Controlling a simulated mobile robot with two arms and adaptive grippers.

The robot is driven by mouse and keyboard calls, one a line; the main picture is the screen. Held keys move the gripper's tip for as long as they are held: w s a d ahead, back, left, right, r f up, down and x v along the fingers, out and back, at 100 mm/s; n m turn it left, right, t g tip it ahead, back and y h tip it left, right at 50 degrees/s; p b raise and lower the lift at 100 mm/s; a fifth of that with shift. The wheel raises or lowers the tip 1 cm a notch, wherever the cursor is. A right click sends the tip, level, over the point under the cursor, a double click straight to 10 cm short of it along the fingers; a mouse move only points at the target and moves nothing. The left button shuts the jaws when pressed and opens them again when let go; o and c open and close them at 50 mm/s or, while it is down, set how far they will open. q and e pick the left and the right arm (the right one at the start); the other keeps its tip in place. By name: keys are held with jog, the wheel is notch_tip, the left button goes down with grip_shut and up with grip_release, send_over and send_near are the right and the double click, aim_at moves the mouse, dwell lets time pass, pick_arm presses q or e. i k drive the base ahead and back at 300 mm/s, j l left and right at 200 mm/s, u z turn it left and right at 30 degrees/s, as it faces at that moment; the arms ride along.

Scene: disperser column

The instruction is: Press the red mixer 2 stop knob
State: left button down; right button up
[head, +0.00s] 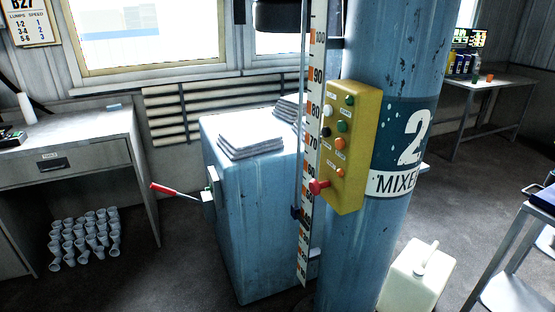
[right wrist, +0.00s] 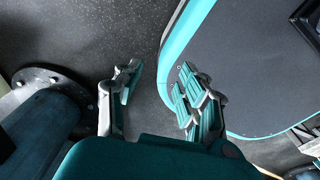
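The red stop knob (head: 318,186) sticks out at the lower left corner of a yellow control box (head: 352,147). The box is mounted on the blue mixer 2 column (head: 395,60) and also carries several white, green, black and orange buttons. Nothing touches the knob. My right gripper (right wrist: 160,75) shows in the right wrist view with its two fingers spread apart and nothing between them, above dark speckled floor. The knob and box are not seen in that view. Neither gripper shows in the head view, and the left gripper is not seen at all.
A numbered scale strip (head: 308,130) stands just left of the box. A blue cabinet (head: 250,215) with papers and a red-handled lever (head: 175,190) is behind it. A white canister (head: 413,277) stands by the column's foot. A desk (head: 75,150) is at left, a metal table (head: 490,83) at back right.

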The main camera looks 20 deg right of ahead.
aim_at(314, 186)
jog(key=i+l+u, duration=0.1)
jog(key=i+l, duration=0.7)
jog(key=l, duration=0.1)
